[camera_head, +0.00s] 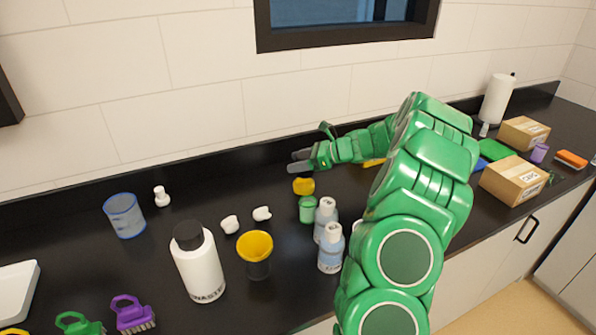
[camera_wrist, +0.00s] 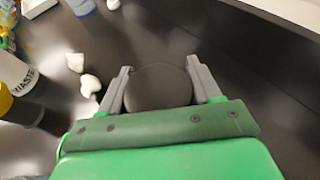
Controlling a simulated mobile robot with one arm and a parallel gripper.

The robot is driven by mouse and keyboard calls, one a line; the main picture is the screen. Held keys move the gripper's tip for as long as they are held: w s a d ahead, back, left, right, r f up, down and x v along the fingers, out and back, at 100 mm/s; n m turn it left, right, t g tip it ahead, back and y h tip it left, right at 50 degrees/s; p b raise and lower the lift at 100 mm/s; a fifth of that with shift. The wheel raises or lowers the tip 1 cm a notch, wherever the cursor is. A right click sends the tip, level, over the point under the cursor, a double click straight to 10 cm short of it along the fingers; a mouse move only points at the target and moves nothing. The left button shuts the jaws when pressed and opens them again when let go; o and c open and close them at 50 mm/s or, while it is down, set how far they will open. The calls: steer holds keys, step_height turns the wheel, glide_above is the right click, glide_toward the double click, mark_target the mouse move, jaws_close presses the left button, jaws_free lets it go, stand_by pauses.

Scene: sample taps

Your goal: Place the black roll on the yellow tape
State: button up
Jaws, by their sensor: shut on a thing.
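My gripper (camera_head: 300,162) is above the back of the black counter, near the wall. In the wrist view its two grey fingers (camera_wrist: 159,78) are shut on the black roll (camera_wrist: 158,90), a dark round thing between them. In the head view the roll cannot be made out against the dark backsplash. A small yellow thing (camera_head: 304,186) stands just below my gripper in the head view, behind a green cup. Another yellow piece (camera_head: 373,162) shows partly behind my arm. I cannot tell which of these is the yellow tape. Neither shows clearly in the wrist view.
A white waste bottle (camera_head: 200,262), a black-and-yellow cup (camera_head: 256,255), crumpled white pieces (camera_head: 262,213) and a blue cup (camera_head: 125,215) stand to the left. Two blue-white bottles (camera_head: 330,248) stand near the front. Cardboard boxes (camera_head: 514,178) are at the right, beyond my arm.

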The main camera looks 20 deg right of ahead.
steer(key=shift+w+d+f, duration=0.15)
steer(key=shift+w+f, duration=0.3)
steer(key=shift+f, duration=1.7)
steer(key=shift+f, duration=0.2)
steer(key=o, duration=1.1)
steer(key=shift+r, duration=0.25)
steer(key=v, duration=1.2)
